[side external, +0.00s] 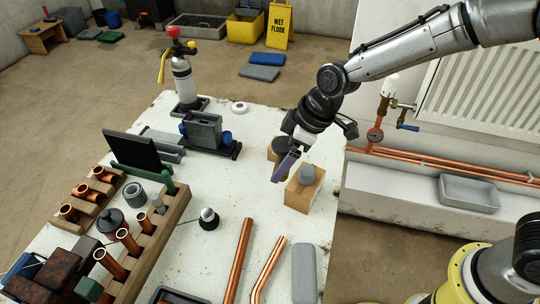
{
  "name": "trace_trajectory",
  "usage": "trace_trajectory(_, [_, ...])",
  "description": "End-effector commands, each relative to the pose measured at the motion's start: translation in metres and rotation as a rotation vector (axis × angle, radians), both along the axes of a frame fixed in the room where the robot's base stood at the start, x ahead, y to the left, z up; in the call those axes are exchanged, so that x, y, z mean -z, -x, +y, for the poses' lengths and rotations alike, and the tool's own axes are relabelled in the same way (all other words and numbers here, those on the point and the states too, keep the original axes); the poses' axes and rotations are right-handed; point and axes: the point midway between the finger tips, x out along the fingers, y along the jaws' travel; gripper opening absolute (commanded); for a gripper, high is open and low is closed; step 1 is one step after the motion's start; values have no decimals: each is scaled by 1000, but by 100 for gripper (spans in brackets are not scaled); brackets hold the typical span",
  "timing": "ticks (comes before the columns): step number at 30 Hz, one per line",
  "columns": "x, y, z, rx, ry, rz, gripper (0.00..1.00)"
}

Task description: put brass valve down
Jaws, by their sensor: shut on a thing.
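My gripper (284,170) hangs over the right part of the white worktop, its purple fingers pointing down and left. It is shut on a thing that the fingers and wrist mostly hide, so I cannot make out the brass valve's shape. Just right of the fingertips is a tan block (304,193) with a grey rounded piece (307,173) on top. A second tan piece with a dark top (276,150) stands behind the fingers, partly covered. I cannot tell whether the fingers touch either piece.
Copper pipes (238,262) and a grey slab (304,274) lie at the worktop's front. Left are a wooden rack with copper fittings (150,243) and a dark panel (134,152). A pump bottle (183,80) stands at the back. Wall pipework with a blue lever (408,127) is right.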

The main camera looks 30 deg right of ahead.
Motion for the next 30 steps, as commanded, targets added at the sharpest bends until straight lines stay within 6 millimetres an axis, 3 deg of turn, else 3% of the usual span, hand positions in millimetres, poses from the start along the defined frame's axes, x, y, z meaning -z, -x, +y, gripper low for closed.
trace_trajectory(5, [-5,1,-27,48,-3,-3,8])
trace_trajectory(15, [-7,5,-160,323,-2,-4,8])
trace_trajectory(18, [-7,12,-190,388,-1,-3,8])
trace_trajectory(21, [-7,18,-209,435,-1,-3,8])
trace_trajectory(25, [-5,20,-221,462,-1,-2,8])
trace_trajectory(30, [7,-5,-221,465,1,-1,8])
